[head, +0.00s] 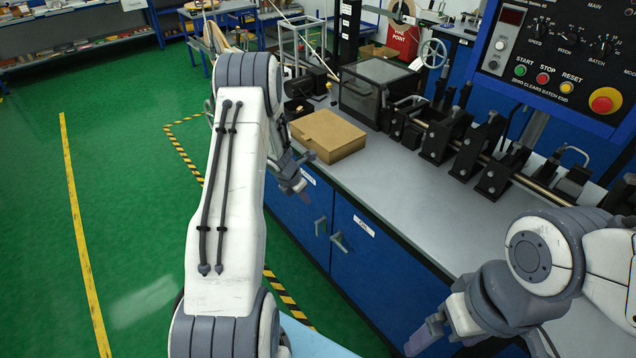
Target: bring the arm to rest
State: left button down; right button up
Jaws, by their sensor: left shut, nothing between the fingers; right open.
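My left arm (230,180) rises from the bottom of the head view and reaches forward. Its gripper (300,178) is at the far end, partly hidden behind the arm, by the bench's front edge and close to the cardboard box. It is shut with nothing in it. I cannot tell whether it touches the box or the bench. My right arm (545,262) comes in from the right, bent low over the near part of the bench. Its gripper (432,335) points down and left in front of the blue cabinets. It is open and looks empty.
The grey bench (400,195) holds the closed cardboard box (327,135) and a row of black machine brackets (450,135). A control panel (560,50) hangs at the upper right. Blue cabinet doors (365,255) have protruding handles. Green floor (120,200) is open at left.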

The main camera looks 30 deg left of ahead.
pick_arm(q)
jog(key=w+d+r+n+t+y, duration=0.2)
jog(key=d+r+n+y, duration=0.1)
jog(key=d+r+n, duration=1.25)
jog(key=s+d+r+n+g+h, duration=0.1)
jog(key=s+d+n, duration=0.4)
jog(key=s, duration=0.6)
jog(key=s+d+r+n+g+h, duration=0.1)
jog(key=s+d+r+n+g, duration=0.2)
jog(key=s, duration=0.9)
jog(key=s+d+r+n+g, duration=0.2)
jog(key=s+d+r+n, duration=0.3)
jog(key=s+d+n, duration=0.3)
jog(key=s+d, duration=0.1)
jog(key=s, duration=0.2)
jog(key=shift+s+d+h, duration=0.15)
jog(key=shift+s+h, duration=0.15)
jog(key=shift+h, duration=0.1)
jog(key=shift+n, duration=0.25)
